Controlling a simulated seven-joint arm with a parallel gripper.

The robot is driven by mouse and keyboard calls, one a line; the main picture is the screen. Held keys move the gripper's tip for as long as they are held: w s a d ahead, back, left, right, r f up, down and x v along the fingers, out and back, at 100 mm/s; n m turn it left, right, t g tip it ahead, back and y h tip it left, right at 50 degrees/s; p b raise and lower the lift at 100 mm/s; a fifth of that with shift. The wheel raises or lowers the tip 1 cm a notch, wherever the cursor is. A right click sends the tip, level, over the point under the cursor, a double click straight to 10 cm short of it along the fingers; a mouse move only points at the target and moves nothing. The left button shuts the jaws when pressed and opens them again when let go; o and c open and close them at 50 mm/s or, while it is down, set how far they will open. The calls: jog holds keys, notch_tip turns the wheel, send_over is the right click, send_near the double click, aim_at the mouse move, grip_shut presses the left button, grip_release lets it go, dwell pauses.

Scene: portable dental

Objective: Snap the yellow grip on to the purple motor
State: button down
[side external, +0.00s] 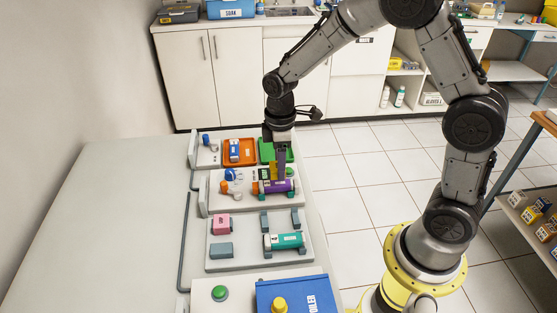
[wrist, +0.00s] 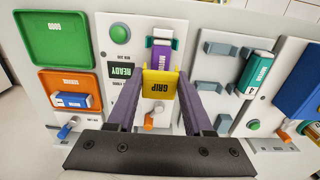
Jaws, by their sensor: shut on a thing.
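The purple motor (side external: 287,187) lies across the middle white station in the side view. Its labelled, white-ended body (wrist: 162,47) shows just beyond the fingertips in the wrist view. My gripper (side external: 281,177) points straight down over it. The yellow grip, marked GRIP (wrist: 159,86), sits between the two fingers (wrist: 161,74), which are shut on it. In the side view the yellow grip (side external: 273,170) shows partly behind the fingers, at the motor's top. It overlaps the motor in the wrist view; I cannot tell whether it is seated. The motor's near part is hidden.
A teal motor (side external: 284,241) and pink block (side external: 222,224) occupy the neighbouring station. Green (wrist: 55,38) and orange (wrist: 71,83) trays lie left in the wrist view. The table's left side is clear.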

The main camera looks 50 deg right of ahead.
aim_at(280, 183)
jog(key=shift+f, duration=2.3)
jog(key=shift+f, duration=0.3)
jog(key=shift+c, duration=1.1)
grip_release()
